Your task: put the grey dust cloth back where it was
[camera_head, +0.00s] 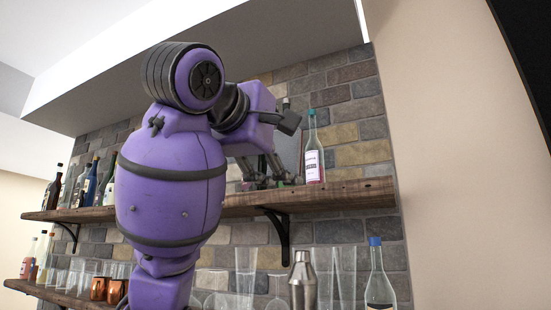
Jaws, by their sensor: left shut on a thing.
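My left gripper (268,174) is at the upper wooden shelf, its fingers pointing down close to the shelf top. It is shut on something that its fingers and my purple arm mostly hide. A small grey patch (291,152) shows beside and behind the fingers; it looks like the grey dust cloth, but its outline is unclear. A clear bottle with a teal cap and pink label (313,160) stands upright just right of the gripper. My right gripper is not in view.
The upper shelf (350,192) is bare right of the pink-label bottle. Several bottles (90,184) stand at its left end. The lower shelf holds glasses, copper mugs (98,288), a steel shaker (302,281) and a blue-capped bottle (378,280). A brick wall (345,133) is behind.

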